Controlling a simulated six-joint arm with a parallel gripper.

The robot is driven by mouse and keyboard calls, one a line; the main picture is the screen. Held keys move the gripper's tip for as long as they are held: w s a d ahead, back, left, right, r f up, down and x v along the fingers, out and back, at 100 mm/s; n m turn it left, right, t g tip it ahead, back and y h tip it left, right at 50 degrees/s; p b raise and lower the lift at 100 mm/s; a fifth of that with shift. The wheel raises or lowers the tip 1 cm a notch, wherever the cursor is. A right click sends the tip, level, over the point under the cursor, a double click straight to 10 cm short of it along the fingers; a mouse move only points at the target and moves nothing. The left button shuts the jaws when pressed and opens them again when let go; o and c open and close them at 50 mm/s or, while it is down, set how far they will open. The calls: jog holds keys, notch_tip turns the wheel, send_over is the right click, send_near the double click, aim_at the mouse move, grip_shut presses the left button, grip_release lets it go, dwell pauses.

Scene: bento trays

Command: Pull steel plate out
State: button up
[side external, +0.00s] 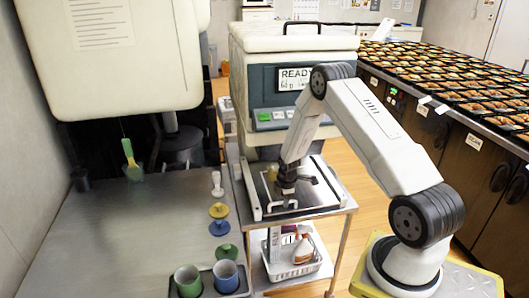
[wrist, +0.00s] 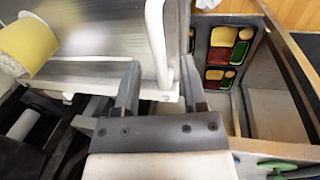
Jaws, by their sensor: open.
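The steel plate (side external: 318,197) lies on a small metal stand in front of the machine with the READY display. In the wrist view its grey brushed surface (wrist: 95,45) fills the upper left, with a white bar (wrist: 157,45) along its edge. My gripper (side external: 284,196) is low over the plate in the side view. In the wrist view my gripper (wrist: 160,68) is open, and the bar's near end shows between its fingers. I cannot tell whether a finger touches it. A yellow cylinder (wrist: 28,42) is at the plate's far left in the wrist view.
The machine (side external: 290,85) stands right behind the plate. A white basket (side external: 292,262) is on the stand's lower shelf. The grey table (side external: 120,230) at the left holds cups and coloured pieces near its right edge. A counter (side external: 430,110) with many bento trays runs along the right.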

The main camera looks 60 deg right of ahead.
jog(key=shift+f, duration=0.45)
jog(key=shift+c, duration=0.2)
grip_shut()
dwell(1.1)
